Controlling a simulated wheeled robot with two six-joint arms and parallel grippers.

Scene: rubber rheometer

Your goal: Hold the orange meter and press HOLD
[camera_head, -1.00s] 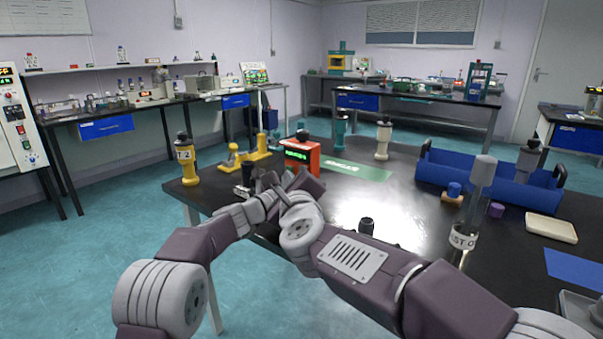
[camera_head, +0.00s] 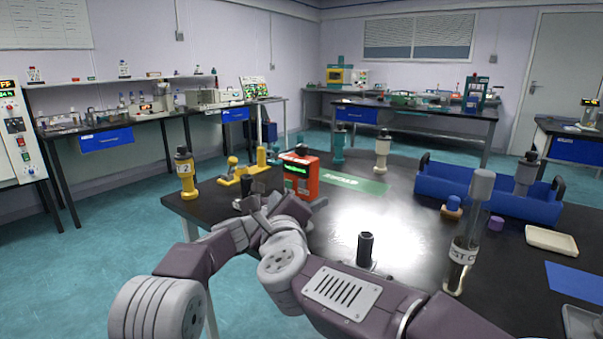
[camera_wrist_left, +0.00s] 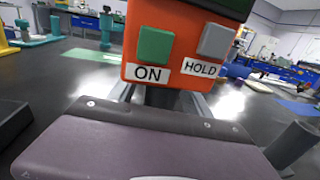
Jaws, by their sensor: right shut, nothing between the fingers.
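The orange meter (camera_head: 300,178) has a lit green display and stands out at the near left of the black table in the head view. In the left wrist view the meter (camera_wrist_left: 160,75) is very close, with a green ON button (camera_wrist_left: 155,46) and a grey HOLD button (camera_wrist_left: 215,41). My left gripper (camera_wrist_left: 160,97) has its grey fingers on both sides of the dark lower part of the meter, below the buttons. My right gripper (camera_head: 267,208) is shut and empty, just in front and left of the meter; the arms overlap and partly hide it.
A yellow-and-black bottle (camera_head: 185,173) and a yellow stand (camera_head: 243,172) are left of the meter. A dark upright cylinder (camera_head: 366,249) and a clear tube (camera_head: 468,235) stand on the right. A blue tray (camera_head: 470,188) lies beyond. The table's middle is clear.

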